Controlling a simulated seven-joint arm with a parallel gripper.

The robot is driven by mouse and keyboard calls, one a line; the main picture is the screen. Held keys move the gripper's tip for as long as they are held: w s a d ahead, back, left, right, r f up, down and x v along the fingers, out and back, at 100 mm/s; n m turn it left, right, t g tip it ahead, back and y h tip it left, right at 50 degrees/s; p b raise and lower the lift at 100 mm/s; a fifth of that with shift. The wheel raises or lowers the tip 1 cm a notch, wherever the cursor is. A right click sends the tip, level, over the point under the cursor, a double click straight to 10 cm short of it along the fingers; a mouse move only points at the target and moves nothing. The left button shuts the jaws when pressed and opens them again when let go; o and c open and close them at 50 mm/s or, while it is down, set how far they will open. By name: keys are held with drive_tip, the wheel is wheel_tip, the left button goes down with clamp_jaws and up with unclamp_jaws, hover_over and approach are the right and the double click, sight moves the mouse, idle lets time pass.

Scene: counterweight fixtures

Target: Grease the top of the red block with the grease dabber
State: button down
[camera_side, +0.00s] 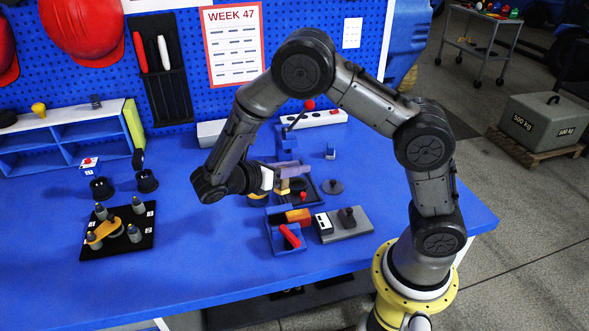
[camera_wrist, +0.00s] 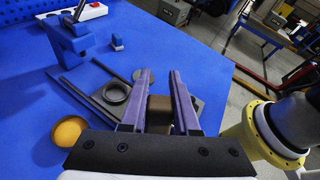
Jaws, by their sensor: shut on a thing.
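My gripper (camera_side: 290,171) reaches in from the left over the blue table, its purple fingers level. In the wrist view the fingers (camera_wrist: 160,73) are shut on a brown blocky piece (camera_wrist: 159,108), which shows as a tan piece (camera_side: 283,187) under the fingers in the side view. It may be the grease dabber; its lower end is hidden. No plain red block stands out. A small red piece (camera_side: 303,195) sits by the dark plate below my fingers. A red bar (camera_side: 290,235) lies tilted on a blue fixture (camera_side: 275,236), near an orange block (camera_side: 298,215).
A dark plate with a ring (camera_wrist: 116,92) lies close under my fingers. A yellow round thing (camera_wrist: 69,131) is beside it. A grey plate with a black knob (camera_side: 347,217) stands right of the blue fixture. A black peg board (camera_side: 118,237) is at left.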

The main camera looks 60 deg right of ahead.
drive_tip(key=shift+s+d+f, duration=0.15)
drive_tip(key=shift+f, duration=1.2)
drive_tip(key=shift+s+d+f, duration=0.1)
drive_tip(key=shift+d+f, duration=0.05)
drive_tip(key=shift+f, duration=1.15)
drive_tip(key=shift+s+d+f, duration=0.15)
drive_tip(key=shift+f, duration=1.2)
drive_tip(key=shift+s+d, duration=1.25)
drive_tip(key=shift+s, duration=0.1)
drive_tip(key=shift+s+d+f, duration=0.35)
drive_tip(key=shift+s+d, duration=0.45)
drive_tip(key=shift+w+a+f, duration=0.1)
drive_tip(key=shift+w+f, duration=0.05)
drive_tip(key=shift+f, duration=0.05)
drive_tip(key=shift+w+a+r, duration=0.5)
drive_tip(key=shift+w+a, duration=0.3)
drive_tip(key=shift+w, duration=0.05)
drive_tip(key=shift+w+a, duration=1.55)
drive_tip(key=shift+a, duration=0.05)
drive_tip(key=shift+w+r, duration=0.1)
drive_tip(key=shift+r, duration=0.05)
wheel_tip(320, 180, up, 8)
drive_tip(key=shift+s+a+f, duration=0.3)
drive_tip(key=shift+s+f, duration=0.05)
drive_tip(key=shift+f, duration=0.2)
